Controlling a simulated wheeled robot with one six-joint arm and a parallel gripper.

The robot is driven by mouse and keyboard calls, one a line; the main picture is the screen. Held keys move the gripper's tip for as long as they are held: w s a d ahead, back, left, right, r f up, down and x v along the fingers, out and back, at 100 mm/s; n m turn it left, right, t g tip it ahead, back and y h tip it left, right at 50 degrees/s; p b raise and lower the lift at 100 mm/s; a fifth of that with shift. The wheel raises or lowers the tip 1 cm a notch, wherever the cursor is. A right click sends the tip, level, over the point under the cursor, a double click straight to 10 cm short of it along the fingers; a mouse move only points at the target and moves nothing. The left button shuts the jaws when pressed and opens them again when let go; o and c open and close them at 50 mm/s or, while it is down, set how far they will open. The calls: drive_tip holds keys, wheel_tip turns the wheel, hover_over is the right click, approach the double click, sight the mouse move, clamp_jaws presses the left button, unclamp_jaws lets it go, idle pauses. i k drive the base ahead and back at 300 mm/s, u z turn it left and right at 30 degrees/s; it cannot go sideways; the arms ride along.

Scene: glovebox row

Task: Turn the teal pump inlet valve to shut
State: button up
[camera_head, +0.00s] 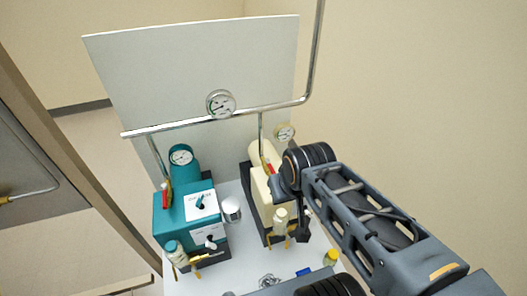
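The teal pump (175,235) stands on the left of the white bench top. A red-handled valve (166,194) is on the pipe coming down to its left side; I cannot tell for certain that this is the inlet valve. A brass lever (206,256) shows low at its front. My gripper (301,232) is at the right, beside the cream pump and well apart from the teal pump. It looks dark and small, and its finger gap cannot be made out.
A cream pump (260,205) with its own red valve handle (268,168) stands right of the teal one. A metal cylinder (232,211) stands between them. A pipe (185,124) with a gauge (221,103) crosses the grey panel behind. A yellow-capped item (331,258) is near the front.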

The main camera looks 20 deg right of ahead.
sight(164, 186)
drive_tip(key=u, duration=0.5)
drive_tip(key=k, duration=1.2)
drive_tip(key=z, duration=0.3)
drive_tip(key=i, duration=0.8)
drive_tip(key=z, duration=0.1)
